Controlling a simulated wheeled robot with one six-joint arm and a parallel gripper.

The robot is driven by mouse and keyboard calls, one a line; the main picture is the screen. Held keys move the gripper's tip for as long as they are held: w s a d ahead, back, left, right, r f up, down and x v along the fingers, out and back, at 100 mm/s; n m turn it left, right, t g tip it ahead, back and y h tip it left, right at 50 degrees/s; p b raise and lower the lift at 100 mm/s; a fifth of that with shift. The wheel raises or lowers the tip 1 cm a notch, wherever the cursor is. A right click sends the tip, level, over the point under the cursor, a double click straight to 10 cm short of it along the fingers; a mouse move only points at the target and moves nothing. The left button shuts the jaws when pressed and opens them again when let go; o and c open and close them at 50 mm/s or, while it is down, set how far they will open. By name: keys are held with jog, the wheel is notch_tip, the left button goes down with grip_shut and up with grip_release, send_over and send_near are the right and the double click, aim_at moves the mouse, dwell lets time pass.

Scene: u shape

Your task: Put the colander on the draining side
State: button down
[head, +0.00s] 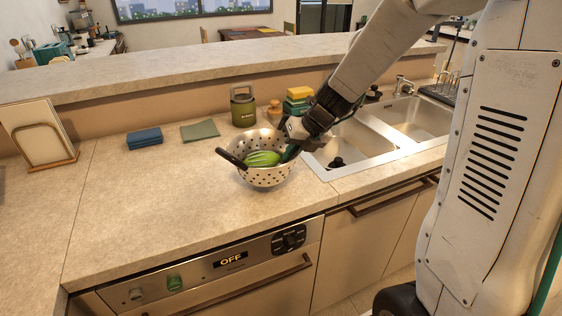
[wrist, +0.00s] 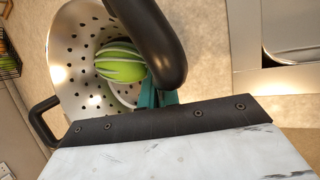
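The colander (head: 262,177) is a metal bowl with round holes and black loop handles. In the head view it is on or just above the counter, left of the sink. A green, pale-striped thing (head: 262,158) lies inside it. My gripper (head: 291,152) is at the colander's right rim. In the wrist view the colander (wrist: 75,75) fills the upper left, and its near black handle (wrist: 165,45) crosses in front of my teal fingertips (wrist: 162,97). The handle hides the fingertips in part, so their grip on it is unclear. The draining side is not clearly identifiable.
A double sink (head: 350,143) lies to the right, with a dark item in the near basin. A dark rack (head: 440,92) stands beyond it.

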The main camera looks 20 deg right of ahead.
aim_at(280, 163)
jog(key=shift+w+a+f, duration=0.1)
jog(key=shift+w+a, duration=0.75)
jog(key=shift+w, duration=0.25)
jog(key=shift+a+f, duration=0.1)
jog(key=shift+f, duration=1.7)
jog(key=c, duration=1.6)
grip_release()
jog(key=shift+c, duration=0.2)
